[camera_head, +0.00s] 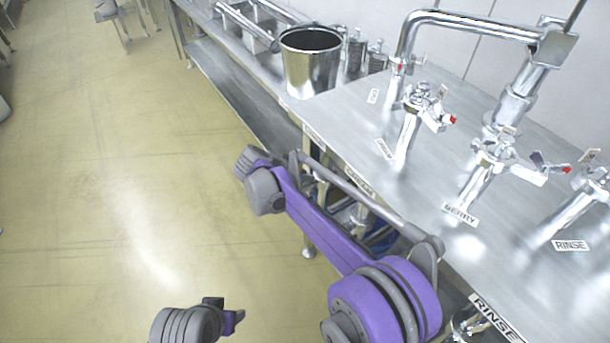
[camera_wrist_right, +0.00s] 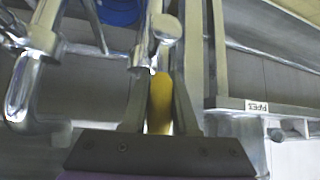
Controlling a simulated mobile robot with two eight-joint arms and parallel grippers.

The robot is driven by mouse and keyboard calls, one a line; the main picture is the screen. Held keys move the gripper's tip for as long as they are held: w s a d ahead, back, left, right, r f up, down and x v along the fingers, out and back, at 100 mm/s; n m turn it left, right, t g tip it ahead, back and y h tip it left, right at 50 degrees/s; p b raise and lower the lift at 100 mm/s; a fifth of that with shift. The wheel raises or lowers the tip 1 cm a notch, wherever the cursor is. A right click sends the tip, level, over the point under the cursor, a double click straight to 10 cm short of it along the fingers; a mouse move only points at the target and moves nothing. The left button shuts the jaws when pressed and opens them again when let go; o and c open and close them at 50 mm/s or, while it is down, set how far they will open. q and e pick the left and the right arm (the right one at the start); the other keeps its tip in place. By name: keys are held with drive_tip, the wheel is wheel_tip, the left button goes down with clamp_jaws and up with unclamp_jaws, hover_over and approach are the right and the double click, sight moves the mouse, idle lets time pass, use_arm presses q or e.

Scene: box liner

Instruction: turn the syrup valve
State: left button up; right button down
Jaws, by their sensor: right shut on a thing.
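In the right wrist view my right gripper (camera_wrist_right: 161,82) is shut on a narrow yellow handle (camera_wrist_right: 160,104). The handle sits between the two fingers, just below a shiny metal valve body (camera_wrist_right: 165,30). In the head view my right arm reaches down beside the counter's front edge, and its fingers and the handle are hidden there. I cannot read a syrup label at the gripped valve. On the counter stand a chrome tap (camera_head: 408,128) by a small unreadable label, and a second tap (camera_head: 484,172) at the BERRY label. The end of my left arm shows at the bottom; its fingers are unclear.
The steel counter (camera_head: 350,128) carries a metal pot (camera_head: 310,65) and a tall chrome spout (camera_head: 470,28). A RINSE tap (camera_head: 575,212) stands at the right. In the right wrist view chrome pipes (camera_wrist_right: 25,90) and a blue object (camera_wrist_right: 118,10) lie close by. The floor at left is open.

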idle(0.4)
drive_tip(key=c, duration=0.7)
unclamp_jaws()
drive_tip(key=p+v, duration=0.2)
drive_tip(key=v, duration=0.8)
drive_tip(key=shift+s+a+r, duration=0.15)
drive_tip(key=shift+a+r, duration=0.05)
drive_tip(key=shift+r, duration=0.1)
